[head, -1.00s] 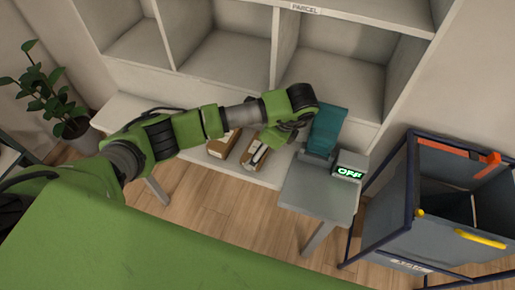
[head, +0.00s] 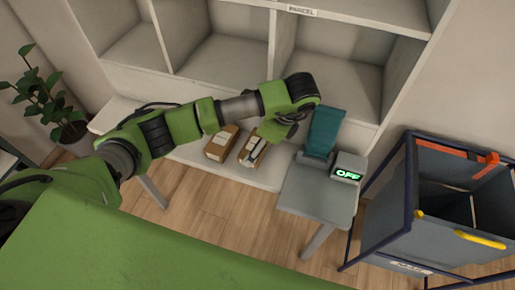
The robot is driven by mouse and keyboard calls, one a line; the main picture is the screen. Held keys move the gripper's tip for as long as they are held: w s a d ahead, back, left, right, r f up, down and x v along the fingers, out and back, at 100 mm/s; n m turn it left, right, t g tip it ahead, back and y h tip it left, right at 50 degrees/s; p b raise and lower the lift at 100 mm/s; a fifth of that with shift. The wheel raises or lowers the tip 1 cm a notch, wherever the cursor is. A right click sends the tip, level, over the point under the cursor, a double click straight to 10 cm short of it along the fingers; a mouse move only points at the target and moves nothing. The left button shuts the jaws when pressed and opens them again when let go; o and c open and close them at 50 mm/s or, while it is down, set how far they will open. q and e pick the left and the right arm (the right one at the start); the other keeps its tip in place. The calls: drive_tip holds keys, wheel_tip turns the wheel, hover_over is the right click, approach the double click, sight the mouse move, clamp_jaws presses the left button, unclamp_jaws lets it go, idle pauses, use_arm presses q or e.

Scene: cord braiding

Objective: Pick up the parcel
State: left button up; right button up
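Two brown boxes with pale labels lie side by side on the low white bench: a left box (head: 219,145) and a right box (head: 246,155). Either could be the parcel. My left gripper (head: 259,150) points down at the right box and covers part of its top and right side. Its dark fingers overlap the box in the head view. I cannot tell whether they touch it or how far apart they are. My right gripper is not in view.
A white cubby shelf (head: 276,50) marked PARCEL stands behind. A grey side table (head: 317,195) holds a teal upright piece (head: 323,131) and a display reading OFF (head: 347,174). A grey bin in a blue frame (head: 405,215) is at right, a plant (head: 45,95) at left.

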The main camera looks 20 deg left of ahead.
use_arm(q)
drive_tip(key=s+d+r+p, duration=0.4)
drive_tip(key=s+d+r, duration=0.3)
drive_tip(key=s+r, duration=0.2)
drive_tip(key=s, duration=0.2)
drive_tip(key=shift+s+d+r, duration=0.25)
drive_tip(key=shift+s+d, duration=0.05)
drive_tip(key=shift+s, duration=0.05)
